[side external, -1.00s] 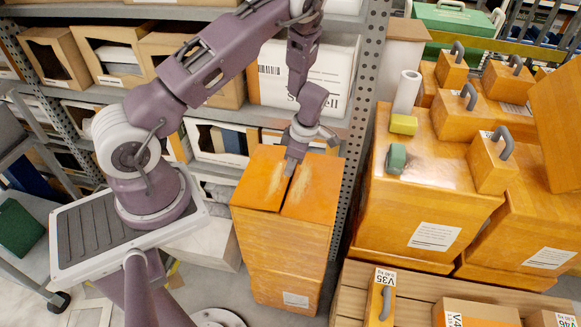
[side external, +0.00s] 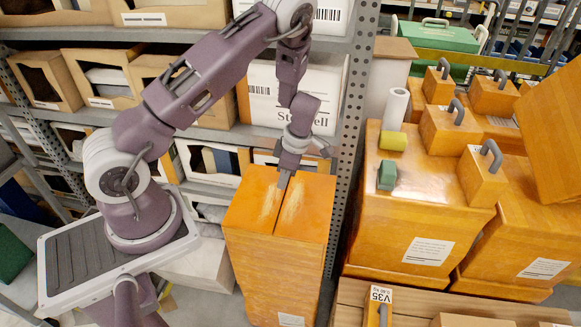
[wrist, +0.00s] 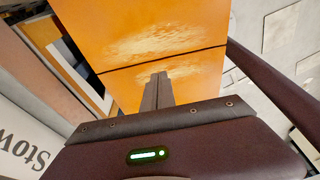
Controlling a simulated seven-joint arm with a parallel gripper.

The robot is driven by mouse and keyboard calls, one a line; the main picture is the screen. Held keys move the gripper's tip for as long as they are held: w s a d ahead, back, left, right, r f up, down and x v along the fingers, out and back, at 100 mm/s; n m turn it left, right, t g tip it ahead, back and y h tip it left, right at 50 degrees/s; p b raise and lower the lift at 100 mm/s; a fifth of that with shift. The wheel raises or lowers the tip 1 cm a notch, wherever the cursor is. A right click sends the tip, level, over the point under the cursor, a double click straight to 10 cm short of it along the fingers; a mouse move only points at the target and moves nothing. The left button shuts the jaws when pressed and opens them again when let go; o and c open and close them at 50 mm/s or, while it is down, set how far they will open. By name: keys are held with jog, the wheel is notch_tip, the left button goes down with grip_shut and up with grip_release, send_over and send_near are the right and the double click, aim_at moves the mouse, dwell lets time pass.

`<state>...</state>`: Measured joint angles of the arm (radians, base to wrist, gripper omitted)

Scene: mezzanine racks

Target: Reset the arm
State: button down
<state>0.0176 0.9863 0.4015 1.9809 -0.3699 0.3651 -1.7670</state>
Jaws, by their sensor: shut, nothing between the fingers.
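My gripper (side external: 283,179) points down just over the top of a tall orange wooden box (side external: 277,255), near the dark seam between its two top panels. Its fingers are together with nothing between them. In the wrist view my gripper (wrist: 158,77) also shows shut, over the box's scuffed orange top (wrist: 160,40). I cannot tell whether the fingertips touch the box.
Metal shelving (side external: 352,120) with cardboard boxes stands behind my arm. At right, a large orange cabinet (side external: 412,210) carries a green block (side external: 387,175), a yellow block (side external: 393,141), a white roll (side external: 396,108) and handled orange weights (side external: 483,173).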

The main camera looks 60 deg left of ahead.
jog(key=s+d+r+m+t+h, duration=0.15)
jog(key=d+r+m, duration=0.35)
jog(key=r, duration=0.8)
jog(key=s+d+r+m+t+h, duration=0.15)
jog(key=d+r+m, duration=0.35)
jog(key=r, duration=0.7)
jog(key=s+d+r+m+t, duration=0.2)
jog(key=s+r+m, duration=0.2)
jog(key=s+m, duration=0.4)
jog(key=s+d+r+m+t+y, duration=0.1)
jog(key=s+r+m, duration=0.3)
jog(key=s+m, duration=0.4)
jog(key=shift+s+d+r+m+t, duration=0.2)
jog(key=shift+d+m+t, duration=0.3)
jog(key=shift+d+t, duration=0.25)
